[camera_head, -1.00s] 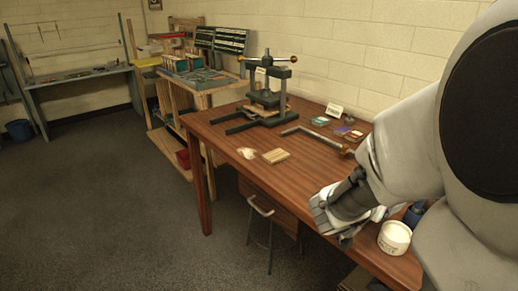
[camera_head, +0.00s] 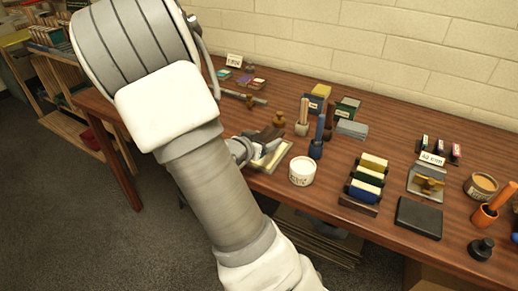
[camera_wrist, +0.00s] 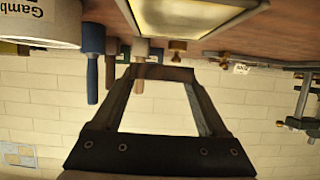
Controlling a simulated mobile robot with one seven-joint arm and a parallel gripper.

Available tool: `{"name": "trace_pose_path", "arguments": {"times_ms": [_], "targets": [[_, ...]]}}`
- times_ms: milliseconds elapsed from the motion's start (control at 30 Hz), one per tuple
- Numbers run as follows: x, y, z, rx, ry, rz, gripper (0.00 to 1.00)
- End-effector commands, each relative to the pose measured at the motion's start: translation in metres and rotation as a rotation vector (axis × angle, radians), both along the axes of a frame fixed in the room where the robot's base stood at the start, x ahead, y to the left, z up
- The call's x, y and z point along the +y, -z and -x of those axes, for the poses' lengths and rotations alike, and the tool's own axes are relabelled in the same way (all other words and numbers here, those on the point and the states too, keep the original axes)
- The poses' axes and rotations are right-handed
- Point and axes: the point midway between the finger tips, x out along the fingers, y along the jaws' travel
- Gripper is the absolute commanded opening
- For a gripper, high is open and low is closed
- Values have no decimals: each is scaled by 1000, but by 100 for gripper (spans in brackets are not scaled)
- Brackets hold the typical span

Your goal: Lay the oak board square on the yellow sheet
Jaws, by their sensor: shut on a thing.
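My gripper (camera_wrist: 160,76) is shut on a thin brown piece, which I take to be the oak board (camera_wrist: 161,71); in the wrist view it spans the gap between the fingertips. In the head view the brown piece (camera_head: 271,132) shows just beyond my arm, its outline partly hidden. The yellow sheet (camera_head: 268,157) is pale yellow and lies in a shallow tray (camera_head: 284,153) close to the table's front edge. My gripper is at the tray's far left side. The sheet also shows at the top of the wrist view (camera_wrist: 185,12). Contact between board and sheet cannot be told.
A white tub (camera_head: 302,171) stands right of the tray. The wall is behind the table.

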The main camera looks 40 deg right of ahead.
Motion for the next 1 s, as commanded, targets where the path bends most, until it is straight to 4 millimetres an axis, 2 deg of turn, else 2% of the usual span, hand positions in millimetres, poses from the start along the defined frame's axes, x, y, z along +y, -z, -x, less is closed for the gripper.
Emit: {"name": "trace_pose_path", "arguments": {"times_ms": [100, 267, 500, 900, 933, 1000], "targets": [[0, 8, -13, -1, 0, 2, 21], [0, 15, -17, 1, 1, 1, 21], [0, 49, -17, 2, 1, 1, 21], [0, 54, -17, 0, 0, 1, 21], [0, 54, -17, 0, 0, 0, 78], [0, 53, -17, 0, 0, 0, 91]]}}
